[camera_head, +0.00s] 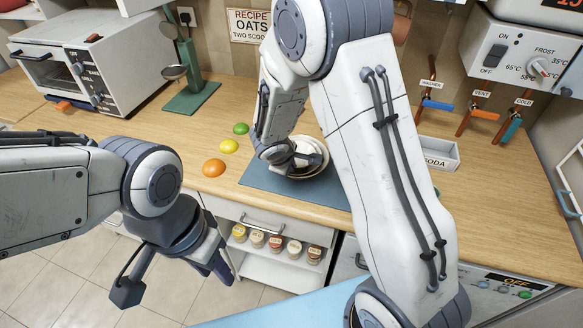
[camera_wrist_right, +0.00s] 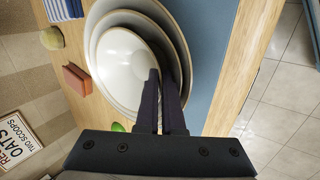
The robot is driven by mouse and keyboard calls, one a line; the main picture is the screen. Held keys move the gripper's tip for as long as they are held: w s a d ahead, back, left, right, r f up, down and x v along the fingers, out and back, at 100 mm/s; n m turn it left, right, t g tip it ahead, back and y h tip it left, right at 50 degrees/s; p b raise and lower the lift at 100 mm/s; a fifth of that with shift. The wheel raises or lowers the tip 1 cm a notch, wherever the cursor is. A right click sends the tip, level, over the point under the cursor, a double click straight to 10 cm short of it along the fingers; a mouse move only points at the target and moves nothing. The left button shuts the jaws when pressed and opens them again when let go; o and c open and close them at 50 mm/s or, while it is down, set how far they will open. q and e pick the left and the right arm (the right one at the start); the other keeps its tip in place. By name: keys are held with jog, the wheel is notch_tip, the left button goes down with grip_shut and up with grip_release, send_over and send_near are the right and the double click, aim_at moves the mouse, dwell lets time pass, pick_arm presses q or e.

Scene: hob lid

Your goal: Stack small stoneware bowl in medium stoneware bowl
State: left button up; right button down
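The small stoneware bowl (camera_wrist_right: 122,68), pale inside with a dark rim, shows in the right wrist view within the outline of the medium stoneware bowl (camera_wrist_right: 124,19). A larger bowl's rim (camera_wrist_right: 95,14) shows around both. The small bowl sits off-centre, toward my gripper; whether it rests on the medium one I cannot tell. My right gripper (camera_wrist_right: 161,82) has its fingers close together on the small bowl's rim. In the head view my right gripper (camera_head: 296,163) is at the near left of the bowls (camera_head: 318,155), partly hiding them. My left gripper (camera_head: 170,276) is open and empty, before the counter.
The bowls stand on a blue mat (camera_head: 262,182). Left of it lie an orange (camera_head: 213,168), a lemon (camera_head: 229,146) and a lime (camera_head: 241,128). A soda tray (camera_head: 436,153) stands to the right, a green stand (camera_head: 190,95) and toaster oven (camera_head: 75,65) at back left.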

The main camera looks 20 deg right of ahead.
jog(key=shift+s+f, duration=0.1)
jog(key=shift+f, duration=0.1)
jog(key=shift+f+b, duration=0.25)
jog(key=shift+b, duration=0.15)
jog(key=c, duration=1.1)
grip_release()
jog(key=shift+s, duration=0.1)
jog(key=shift+o, duration=0.2)
jog(key=shift+s, duration=0.1)
